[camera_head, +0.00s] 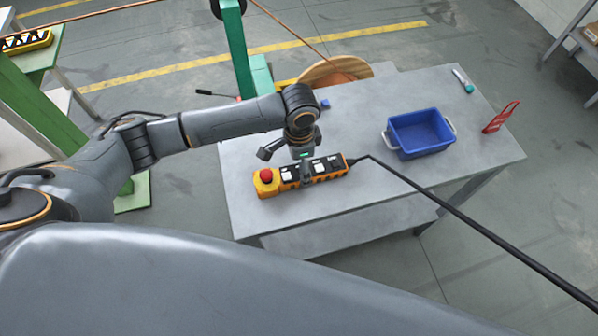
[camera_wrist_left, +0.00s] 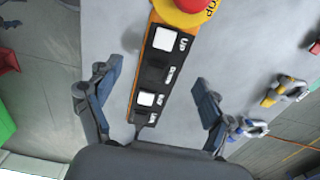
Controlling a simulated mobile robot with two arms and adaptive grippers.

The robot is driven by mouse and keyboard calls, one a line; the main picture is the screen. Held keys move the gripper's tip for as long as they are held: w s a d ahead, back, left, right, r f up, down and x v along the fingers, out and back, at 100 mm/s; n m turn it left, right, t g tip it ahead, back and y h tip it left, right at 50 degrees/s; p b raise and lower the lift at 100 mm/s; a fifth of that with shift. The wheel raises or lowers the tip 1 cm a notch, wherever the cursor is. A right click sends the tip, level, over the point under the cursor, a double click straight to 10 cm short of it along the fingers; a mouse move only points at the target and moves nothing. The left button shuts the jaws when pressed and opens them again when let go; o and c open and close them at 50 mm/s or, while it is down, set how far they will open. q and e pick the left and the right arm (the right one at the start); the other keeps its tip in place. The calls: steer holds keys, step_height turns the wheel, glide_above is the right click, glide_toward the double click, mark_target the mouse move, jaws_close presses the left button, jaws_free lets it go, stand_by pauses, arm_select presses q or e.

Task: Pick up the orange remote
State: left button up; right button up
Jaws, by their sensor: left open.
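The orange remote (camera_head: 325,168) lies on the grey table, with a red button at its left end and a black cable at its right end. In the left wrist view the remote (camera_wrist_left: 157,68) shows white and black buttons with UP labels. My left gripper (camera_head: 298,166) is above the middle of the remote, pointing down. In the wrist view the open fingers of the left gripper (camera_wrist_left: 153,92) are on either side of the remote, with gaps between. Whether the fingertips reach down beside it is unclear. My right gripper is not in view.
A blue bin (camera_head: 420,134) stands on the table (camera_head: 365,205), right of the remote. A red item (camera_head: 501,117) and a teal-ended tool (camera_head: 463,80) lie farther right. A round wooden reel (camera_head: 335,72) is at the back. The black cable (camera_head: 470,222) runs past the table's front edge.

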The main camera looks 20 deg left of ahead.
arm_select(q)
steer(key=shift+f+p, duration=0.3)
steer(key=shift+f, duration=1.4)
steer(key=shift+c, duration=0.2)
steer(key=c, duration=1.6)
steer(key=shift+w+r, duration=0.1)
steer(key=shift+c, duration=0.2)
